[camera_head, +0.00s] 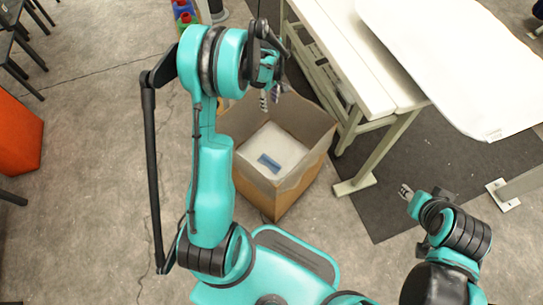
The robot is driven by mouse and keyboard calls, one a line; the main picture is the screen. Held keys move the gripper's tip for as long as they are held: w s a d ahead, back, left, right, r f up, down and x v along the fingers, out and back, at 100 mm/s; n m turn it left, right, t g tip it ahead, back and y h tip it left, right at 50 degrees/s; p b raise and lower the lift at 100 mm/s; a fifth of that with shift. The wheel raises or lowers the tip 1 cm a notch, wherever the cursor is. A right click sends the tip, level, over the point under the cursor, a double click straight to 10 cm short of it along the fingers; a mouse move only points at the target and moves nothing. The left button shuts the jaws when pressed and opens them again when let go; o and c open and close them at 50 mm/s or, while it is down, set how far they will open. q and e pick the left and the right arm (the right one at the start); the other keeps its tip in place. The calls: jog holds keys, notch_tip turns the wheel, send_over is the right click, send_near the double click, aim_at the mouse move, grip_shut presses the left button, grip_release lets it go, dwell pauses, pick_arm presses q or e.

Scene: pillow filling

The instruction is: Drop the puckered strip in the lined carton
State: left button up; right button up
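The open cardboard carton (281,200) stands on the floor in front of me, with a white lining (283,148) inside. A small blue strip (269,163) lies flat on the lining at the bottom; its puckering is too small to make out. My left gripper (270,96) is over the carton's far left edge, apart from the blue strip. Its fingers look parted, with nothing seen between them. My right gripper (405,191) is low at the right, away from the carton; its fingers are too small to read.
A white table (357,62) stands just beyond the carton to the right, its leg close to the carton. A large white sheet (455,60) covers its right part. An orange object (18,135) and dark chairs (18,45) are at the left. Floor left of the carton is clear.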

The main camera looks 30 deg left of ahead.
pick_arm(q)
jog(key=shift+r, duration=2.7)
jog(key=shift+r, duration=0.1)
